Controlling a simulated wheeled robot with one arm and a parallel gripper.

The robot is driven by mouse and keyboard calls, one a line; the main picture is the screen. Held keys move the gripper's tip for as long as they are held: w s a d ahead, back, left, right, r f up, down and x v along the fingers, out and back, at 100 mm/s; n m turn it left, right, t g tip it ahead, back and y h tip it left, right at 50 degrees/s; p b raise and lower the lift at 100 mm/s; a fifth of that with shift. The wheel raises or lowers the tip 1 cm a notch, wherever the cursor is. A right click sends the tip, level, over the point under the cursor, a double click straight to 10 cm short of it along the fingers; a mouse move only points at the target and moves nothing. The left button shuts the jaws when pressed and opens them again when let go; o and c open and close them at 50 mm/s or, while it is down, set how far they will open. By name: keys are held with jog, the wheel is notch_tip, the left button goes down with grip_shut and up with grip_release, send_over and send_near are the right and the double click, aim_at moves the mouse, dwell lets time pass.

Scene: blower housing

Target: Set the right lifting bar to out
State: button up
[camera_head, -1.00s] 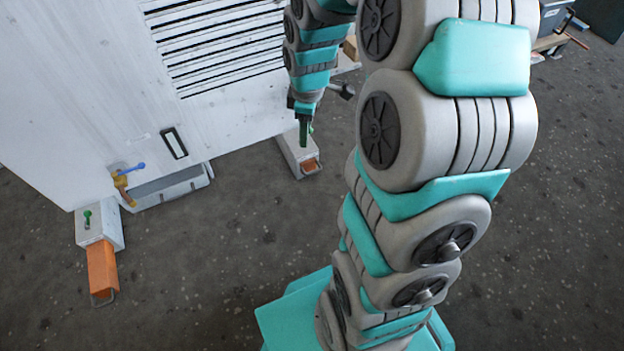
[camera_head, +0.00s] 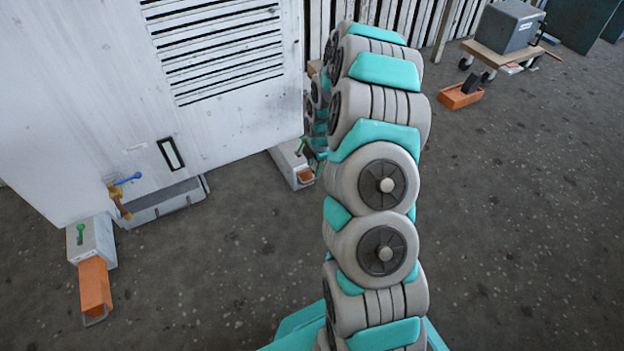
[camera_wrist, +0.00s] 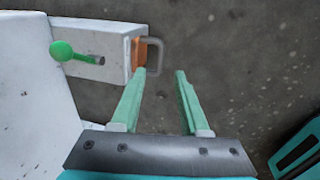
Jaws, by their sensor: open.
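The right lifting bar (camera_head: 306,176) is a short orange end showing at the front of its white housing (camera_head: 289,160). In the wrist view the orange bar (camera_wrist: 141,52) barely shows beyond the housing and carries a grey loop handle (camera_wrist: 159,55). A green-knobbed pin (camera_wrist: 62,51) stands on the housing. My gripper (camera_wrist: 160,73) is open and empty, its two green fingers apart. The fingertips appear just below the handle, the left one close to the housing corner; contact cannot be told. In the head view my arm mostly hides the gripper.
The left lifting bar (camera_head: 95,286) sticks far out of its housing (camera_head: 92,240). A blue-handled valve (camera_head: 120,190) is on the white cabinet (camera_head: 75,110). An orange tray (camera_head: 460,96) and a cart (camera_head: 505,58) stand back right. The floor in front is clear.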

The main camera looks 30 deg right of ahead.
aim_at(312, 180)
jog(key=f, duration=0.4)
jog(key=w+f, duration=0.1)
jog(key=f, duration=0.1)
jog(key=shift+w+f+b, duration=0.1)
jog(key=shift+f+b, duration=0.3)
jog(key=shift+c, duration=0.2)
grip_shut()
dwell(0.9)
